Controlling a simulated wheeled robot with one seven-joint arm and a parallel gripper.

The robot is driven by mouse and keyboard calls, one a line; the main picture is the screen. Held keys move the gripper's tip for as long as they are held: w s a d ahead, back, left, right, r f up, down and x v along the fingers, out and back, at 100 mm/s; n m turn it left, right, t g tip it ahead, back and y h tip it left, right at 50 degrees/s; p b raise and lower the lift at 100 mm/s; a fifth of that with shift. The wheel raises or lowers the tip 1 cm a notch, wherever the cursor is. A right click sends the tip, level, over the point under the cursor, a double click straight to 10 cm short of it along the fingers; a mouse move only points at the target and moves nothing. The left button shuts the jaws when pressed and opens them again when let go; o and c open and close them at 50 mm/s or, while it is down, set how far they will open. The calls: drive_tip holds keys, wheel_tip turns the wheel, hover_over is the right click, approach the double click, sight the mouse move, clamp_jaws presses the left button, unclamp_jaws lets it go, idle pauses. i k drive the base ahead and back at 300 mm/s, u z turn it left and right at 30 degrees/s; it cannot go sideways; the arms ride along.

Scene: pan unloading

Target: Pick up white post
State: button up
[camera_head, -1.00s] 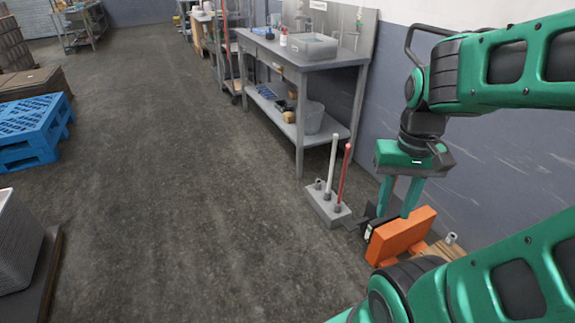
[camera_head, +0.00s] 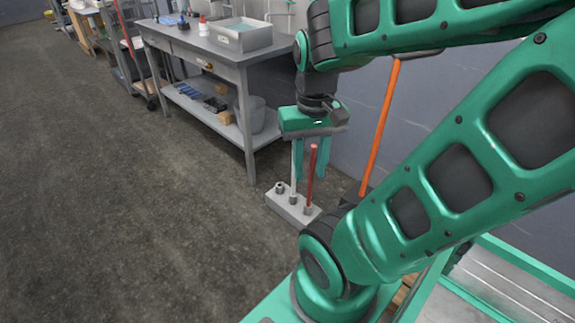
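The white post (camera_head: 293,168) stands upright in a grey block-shaped holder (camera_head: 283,209) on the floor. A red post (camera_head: 311,180) stands upright to its right in the same holder. My gripper (camera_head: 311,176) points down over the holder with its two green fingers apart. The red post shows in front of the space between the fingers. The white post shows beside the left finger, with its top at the gripper's underside. I cannot tell whether the finger touches it, nor the exact depth between them.
A grey metal table (camera_head: 215,52) with a sink basin and a lower shelf stands behind the holder, close to the wall. An orange pole (camera_head: 382,125) leans to the right of my gripper. The floor (camera_head: 100,200) at left is clear.

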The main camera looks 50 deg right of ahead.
sight(293, 194)
drive_tip(key=z, duration=0.4)
drive_tip(key=i, duration=1.05)
drive_tip(key=z, duration=0.85)
drive_tip(key=i, duration=0.4)
drive_tip(key=z, duration=0.25)
